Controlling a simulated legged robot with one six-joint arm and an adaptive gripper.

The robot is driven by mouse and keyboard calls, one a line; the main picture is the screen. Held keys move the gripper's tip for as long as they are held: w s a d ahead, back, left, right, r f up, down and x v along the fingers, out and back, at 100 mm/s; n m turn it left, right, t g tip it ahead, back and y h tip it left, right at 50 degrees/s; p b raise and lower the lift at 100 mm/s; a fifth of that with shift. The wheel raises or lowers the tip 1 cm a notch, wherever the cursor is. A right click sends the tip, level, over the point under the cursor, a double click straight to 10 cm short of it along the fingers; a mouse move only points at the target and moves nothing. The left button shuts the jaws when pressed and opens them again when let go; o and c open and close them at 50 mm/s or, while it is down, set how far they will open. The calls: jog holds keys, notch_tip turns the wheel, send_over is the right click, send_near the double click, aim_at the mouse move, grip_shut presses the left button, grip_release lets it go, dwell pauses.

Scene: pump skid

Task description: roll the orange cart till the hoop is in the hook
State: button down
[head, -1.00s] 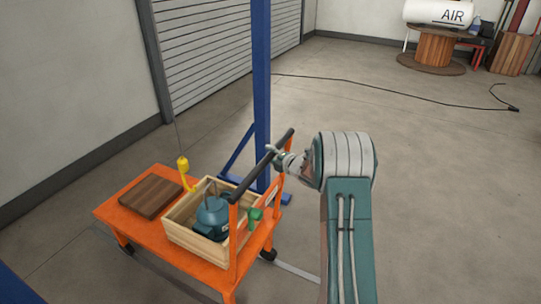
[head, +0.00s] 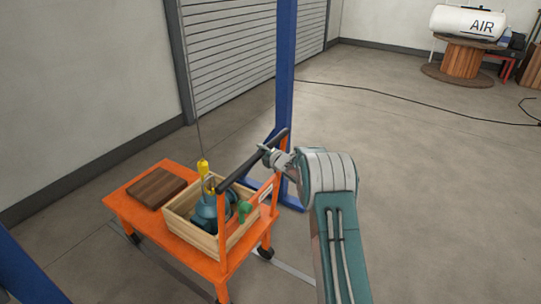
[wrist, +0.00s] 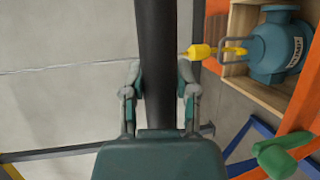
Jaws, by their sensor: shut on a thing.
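The orange cart (head: 128,208) stands on the floor with a wooden crate (head: 205,240) on its deck. A teal pump (head: 207,213) sits in the crate, and it also shows in the wrist view (wrist: 280,50). The grey hoop (wrist: 254,48) rises from the pump. The yellow hook (head: 203,168) hangs on a thin line over the crate. In the wrist view the hook (wrist: 200,51) reaches the hoop's edge; I cannot tell whether its tip is inside. My gripper (head: 267,154) is shut on the cart's black handle bar (head: 240,171), one finger either side in the wrist view (wrist: 159,90).
A brown board (head: 157,187) lies on the deck beside the crate. A green part (head: 245,208) is near the cart's upright. A blue post (head: 285,75) with floor feet stands behind the handle. Open floor (head: 420,200) lies to the right; a dark cable crosses it farther back.

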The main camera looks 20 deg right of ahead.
jog(key=shift+s+r, duration=0.1)
jog(key=shift+r, duration=0.05)
jog(key=shift+c, duration=2.2)
grip_release()
jog(key=shift+r, duration=0.1)
jog(key=shift+o, duration=0.3)
jog(key=shift+s+a, duration=0.1)
jog(key=shift+s+d, duration=0.2)
jog(key=shift+s, duration=0.05)
jog(key=v, duration=1.1)
jog(key=shift+s, duration=0.3)
jog(key=shift+a, duration=0.1)
